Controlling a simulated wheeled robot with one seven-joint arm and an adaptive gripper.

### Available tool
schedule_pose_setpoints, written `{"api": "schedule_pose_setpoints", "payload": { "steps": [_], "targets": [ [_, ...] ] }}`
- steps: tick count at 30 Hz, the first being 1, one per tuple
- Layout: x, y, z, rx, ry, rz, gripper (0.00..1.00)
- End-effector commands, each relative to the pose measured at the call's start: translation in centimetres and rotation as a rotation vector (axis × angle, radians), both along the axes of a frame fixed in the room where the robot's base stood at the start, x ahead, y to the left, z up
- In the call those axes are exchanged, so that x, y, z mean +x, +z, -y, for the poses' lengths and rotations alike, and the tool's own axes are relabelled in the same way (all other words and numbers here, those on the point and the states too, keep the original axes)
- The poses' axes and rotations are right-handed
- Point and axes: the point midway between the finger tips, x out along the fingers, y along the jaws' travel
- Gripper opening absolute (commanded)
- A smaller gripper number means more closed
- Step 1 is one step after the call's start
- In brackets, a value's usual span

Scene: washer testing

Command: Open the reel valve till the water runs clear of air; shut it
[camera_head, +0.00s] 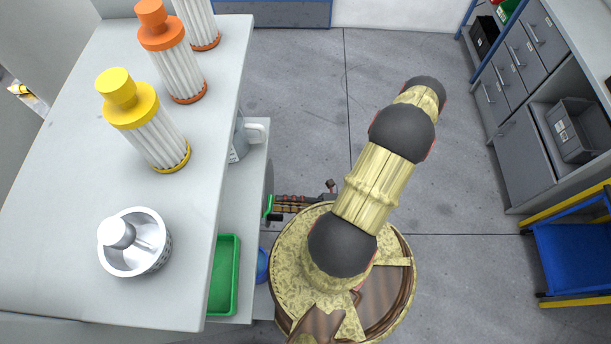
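My arm rises from my round base and reaches toward the upper right in the head view. A dark fitting with orange bands (295,204) is partly visible between the counter edge and my base. A thin green piece (268,207) stands at its left end and a small reddish-brown knob (331,184) at its right. I cannot tell whether this is the reel valve. No running water is visible.
The white counter (60,240) bears a yellow-capped filter (155,135), orange-capped filters (180,70) and a metal strainer cup (135,245). Below are a white jug (240,140) and a green tray (226,275). Grey drawers (515,60) and a blue cart (575,258) stand right; floor between is clear.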

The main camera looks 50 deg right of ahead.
Motion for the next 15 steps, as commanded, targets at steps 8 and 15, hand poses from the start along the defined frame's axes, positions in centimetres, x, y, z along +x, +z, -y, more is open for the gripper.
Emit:
{"api": "schedule_pose_setpoints", "payload": {
  "steps": [8,15],
  "targets": [
    [-3.4,-0.9,2.7,-0.001,-0.005,0.001,0.34],
    [-5.6,-1.4,4.3,0.000,-0.002,0.000,0.34]
  ]
}}
